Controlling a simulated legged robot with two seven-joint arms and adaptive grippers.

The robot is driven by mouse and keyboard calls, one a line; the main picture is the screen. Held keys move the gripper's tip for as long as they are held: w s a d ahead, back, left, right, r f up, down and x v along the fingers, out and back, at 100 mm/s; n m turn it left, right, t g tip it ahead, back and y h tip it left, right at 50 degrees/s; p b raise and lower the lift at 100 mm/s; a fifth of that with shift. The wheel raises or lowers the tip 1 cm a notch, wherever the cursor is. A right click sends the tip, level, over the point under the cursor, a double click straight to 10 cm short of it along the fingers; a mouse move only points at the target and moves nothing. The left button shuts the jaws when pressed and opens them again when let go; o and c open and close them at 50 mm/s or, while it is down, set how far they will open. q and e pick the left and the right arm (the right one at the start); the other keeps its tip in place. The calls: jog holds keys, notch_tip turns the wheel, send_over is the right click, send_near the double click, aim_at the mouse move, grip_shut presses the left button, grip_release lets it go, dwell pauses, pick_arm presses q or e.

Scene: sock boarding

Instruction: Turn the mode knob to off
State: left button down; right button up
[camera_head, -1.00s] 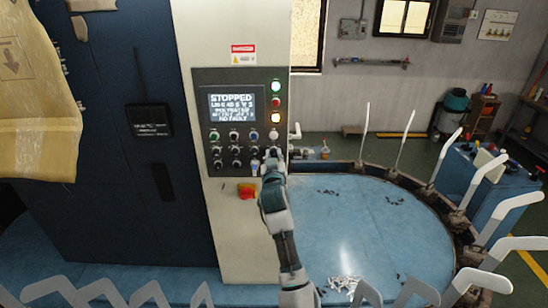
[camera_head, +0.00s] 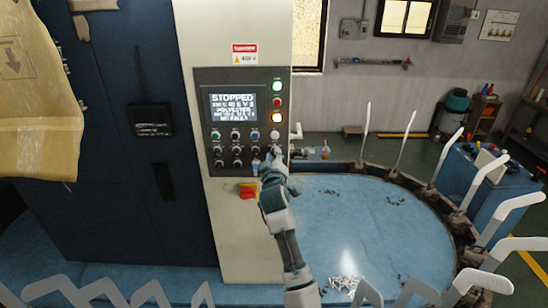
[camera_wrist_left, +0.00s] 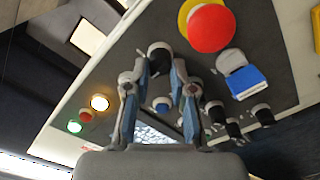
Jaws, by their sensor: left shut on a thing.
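The control panel (camera_head: 200,112) stands on the cream cabinet, with a lit screen (camera_head: 233,105) reading STOPPED. Rows of knobs and buttons lie below the screen. My left gripper (camera_head: 272,155) is at the panel's lower right corner and covers part of it. In the left wrist view, my left gripper (camera_wrist_left: 162,72) is shut on a black knob (camera_wrist_left: 159,54), with a finger on each side. I cannot read its label or its setting. A red button (camera_wrist_left: 211,28) with a yellow collar is just beside it. My right gripper is out of view.
A blue and white piece (camera_wrist_left: 246,78) and several black knobs sit close to the fingers.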

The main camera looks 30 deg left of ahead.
pick_arm(q)
jog(key=shift+w+d+r, duration=0.1)
jog(key=shift+r, duration=0.05)
jog(key=c, duration=1.3)
grip_release()
jog(key=o, duration=0.3)
jog(key=shift+w, duration=0.2)
jog(key=shift+o, duration=0.2)
jog(key=shift+w+f, duration=0.4)
jog(key=shift+s, duration=0.3)
jog(key=v, duration=1.1)
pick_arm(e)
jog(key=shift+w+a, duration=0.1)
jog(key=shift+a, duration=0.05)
pick_arm(q)
jog(key=shift+s+f, duration=0.1)
jog(key=shift+f, duration=0.05)
